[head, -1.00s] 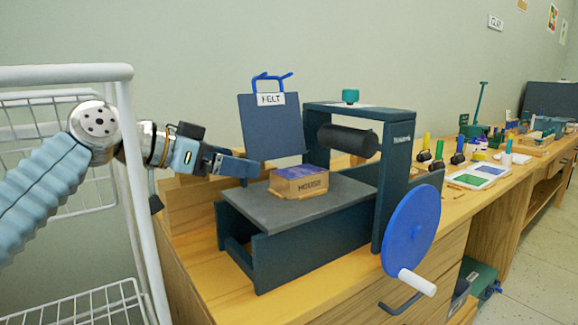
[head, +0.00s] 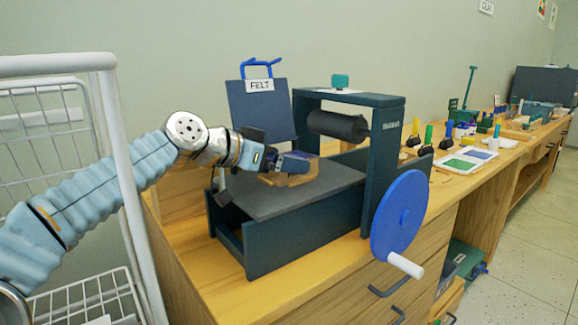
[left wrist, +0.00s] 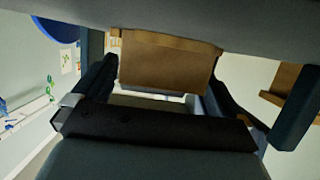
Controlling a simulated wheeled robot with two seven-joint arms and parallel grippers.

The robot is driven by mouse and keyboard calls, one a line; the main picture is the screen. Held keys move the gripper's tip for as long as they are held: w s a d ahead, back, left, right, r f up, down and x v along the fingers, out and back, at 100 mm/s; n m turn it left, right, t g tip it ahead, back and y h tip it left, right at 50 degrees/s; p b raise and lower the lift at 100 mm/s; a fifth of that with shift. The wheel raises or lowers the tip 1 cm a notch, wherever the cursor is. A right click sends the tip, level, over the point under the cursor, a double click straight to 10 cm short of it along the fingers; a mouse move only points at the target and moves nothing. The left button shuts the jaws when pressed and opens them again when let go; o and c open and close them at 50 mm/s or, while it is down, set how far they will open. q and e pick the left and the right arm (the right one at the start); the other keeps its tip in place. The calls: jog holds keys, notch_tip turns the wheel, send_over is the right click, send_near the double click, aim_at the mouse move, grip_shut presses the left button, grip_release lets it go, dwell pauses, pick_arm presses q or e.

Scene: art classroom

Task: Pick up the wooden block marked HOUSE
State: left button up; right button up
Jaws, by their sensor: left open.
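A wooden block (head: 292,179) lies on the grey bed (head: 325,190) of a dark printing press. My left gripper (head: 297,165) is at the block and hides much of it; its lettering cannot be read now. In the left wrist view the block (left wrist: 167,64) shows as a brown face between the fingers of the left gripper (left wrist: 162,80). The fingers are open, one on each side of the block, with gaps visible. The right gripper is not in view.
The press's roller (head: 338,125) and frame stand right of the block, with a blue crank wheel (head: 402,215) in front. A dark panel labelled FELT (head: 260,112) stands behind. A white wire rack (head: 60,130) is at the left.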

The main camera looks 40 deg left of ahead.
pick_arm(q)
jog(key=shift+c, duration=0.2)
jog(key=c, duration=1.1)
jog(key=shift+o, duration=0.2)
jog(key=shift+r, duration=0.1)
